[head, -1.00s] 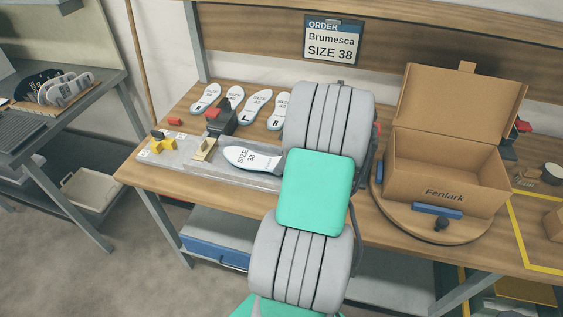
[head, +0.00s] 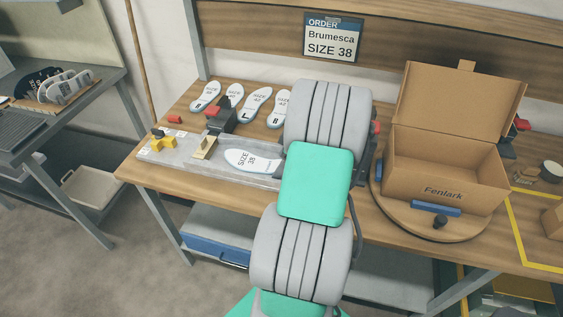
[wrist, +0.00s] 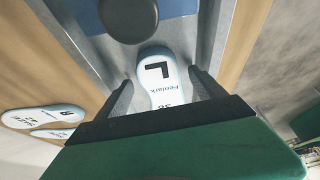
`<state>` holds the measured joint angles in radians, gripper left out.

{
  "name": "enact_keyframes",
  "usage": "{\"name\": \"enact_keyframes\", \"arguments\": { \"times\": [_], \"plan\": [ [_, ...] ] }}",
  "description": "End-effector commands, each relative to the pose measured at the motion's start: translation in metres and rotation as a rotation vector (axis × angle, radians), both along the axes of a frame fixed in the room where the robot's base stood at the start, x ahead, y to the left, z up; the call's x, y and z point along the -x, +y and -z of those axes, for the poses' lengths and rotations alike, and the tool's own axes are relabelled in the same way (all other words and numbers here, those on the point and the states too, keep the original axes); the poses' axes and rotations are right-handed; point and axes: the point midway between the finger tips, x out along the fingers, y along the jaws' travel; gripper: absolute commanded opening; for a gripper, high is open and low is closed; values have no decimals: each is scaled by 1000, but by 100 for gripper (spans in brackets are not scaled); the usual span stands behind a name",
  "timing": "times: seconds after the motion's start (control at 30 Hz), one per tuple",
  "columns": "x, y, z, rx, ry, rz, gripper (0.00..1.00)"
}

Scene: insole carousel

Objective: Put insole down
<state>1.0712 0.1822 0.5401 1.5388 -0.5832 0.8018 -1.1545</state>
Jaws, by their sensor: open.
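A white insole marked SIZE 38 (head: 253,162) lies on the grey tray (head: 180,160) at the left of the bench; its right end is hidden behind my arm. In the wrist view, the end of an insole marked L, Fenlark and 38 (wrist: 157,72) shows between my fingers. My gripper (wrist: 161,84) is open, with one finger on each side of that insole; I cannot tell whether either finger touches it. In the head view my arm hides the gripper.
Several size 42 insoles (head: 257,106) lie behind the tray. An open Fenlark box (head: 445,185) sits on a round turntable (head: 400,208) at right. An order sign (head: 333,40) reads Brumesca SIZE 38.

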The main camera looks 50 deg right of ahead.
Motion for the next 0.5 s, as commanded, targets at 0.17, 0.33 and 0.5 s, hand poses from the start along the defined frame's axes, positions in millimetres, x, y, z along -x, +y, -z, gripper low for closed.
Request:
{"name": "enact_keyframes", "arguments": {
  "times": [0.17, 0.33, 0.5],
  "plan": [
    [9, -7, -26, 5, -3, 1, 79],
    [25, -16, -68, 5, -2, 1, 79],
    [36, -22, -101, 2, -1, 1, 79]
  ]
}}
